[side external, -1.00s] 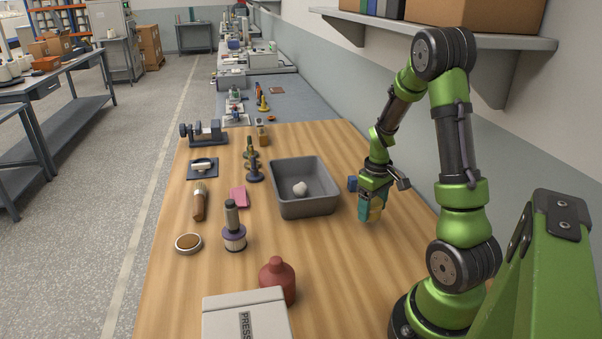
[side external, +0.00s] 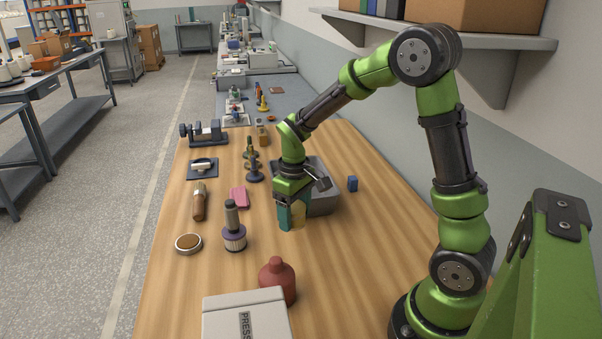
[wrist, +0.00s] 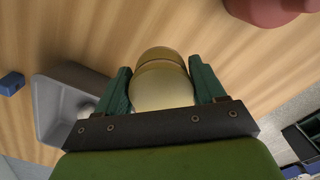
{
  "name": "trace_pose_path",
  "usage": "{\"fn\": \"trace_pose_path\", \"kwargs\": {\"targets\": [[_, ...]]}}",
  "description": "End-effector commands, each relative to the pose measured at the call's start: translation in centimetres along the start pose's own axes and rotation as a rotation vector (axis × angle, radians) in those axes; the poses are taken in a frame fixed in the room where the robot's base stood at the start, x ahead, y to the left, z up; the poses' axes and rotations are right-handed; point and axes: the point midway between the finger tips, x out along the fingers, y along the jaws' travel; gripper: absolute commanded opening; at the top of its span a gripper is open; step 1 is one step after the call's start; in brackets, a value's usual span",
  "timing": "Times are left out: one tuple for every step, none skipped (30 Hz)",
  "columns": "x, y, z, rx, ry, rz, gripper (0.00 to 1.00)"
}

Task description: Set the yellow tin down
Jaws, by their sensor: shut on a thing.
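My gripper (side external: 291,216) is shut on the yellow tin (side external: 299,213), over the wooden table in front of the grey bin. In the wrist view the tin (wrist: 161,82) sits between the two green fingers of my gripper (wrist: 163,88). In the side view the fingers partly cover the tin. I cannot tell whether its bottom touches the table.
The grey bin (side external: 322,206) is partly hidden behind my gripper. A blue block (side external: 352,184) lies to its right. A bobbin with a purple rim (side external: 234,238) stands to the left, and a red-brown bottle (side external: 278,280) stands nearer. Bare wood lies right of the bottle.

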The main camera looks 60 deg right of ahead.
Motion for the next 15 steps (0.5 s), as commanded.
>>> {"fn": "trace_pose_path", "kwargs": {"targets": [[0.0, -0.1, -0.2, 0.028, 0.004, 0.001, 0.35], [0.0, -0.2, -0.3, 0.044, 0.005, 0.001, 0.35], [0.0, -0.2, -0.3, 0.065, 0.007, 0.002, 0.35], [0.1, -0.2, -0.3, 0.078, 0.007, 0.002, 0.35], [0.3, -0.1, -0.3, 0.088, 0.006, 0.002, 0.35], [0.9, -0.1, -0.3, 0.099, 0.004, 0.002, 0.35], [1.4, -0.1, -0.3, 0.103, 0.003, 0.002, 0.35], [1.9, -0.1, -0.3, 0.106, 0.004, 0.002, 0.35], [2.5, -0.1, -0.2, 0.108, 0.003, 0.002, 0.35], [2.9, -0.1, -0.2, 0.109, 0.004, 0.002, 0.35], [3.2, -0.1, -0.3, 0.109, 0.004, 0.002, 0.35], [3.6, -0.1, -0.3, 0.108, 0.005, 0.002, 0.35], [3.9, -0.1, -0.3, 0.108, 0.005, 0.001, 0.35], [4.2, -0.1, -0.3, 0.108, 0.005, 0.002, 0.35], [4.7, -0.1, -0.3, 0.107, 0.005, 0.002, 0.35]]}}
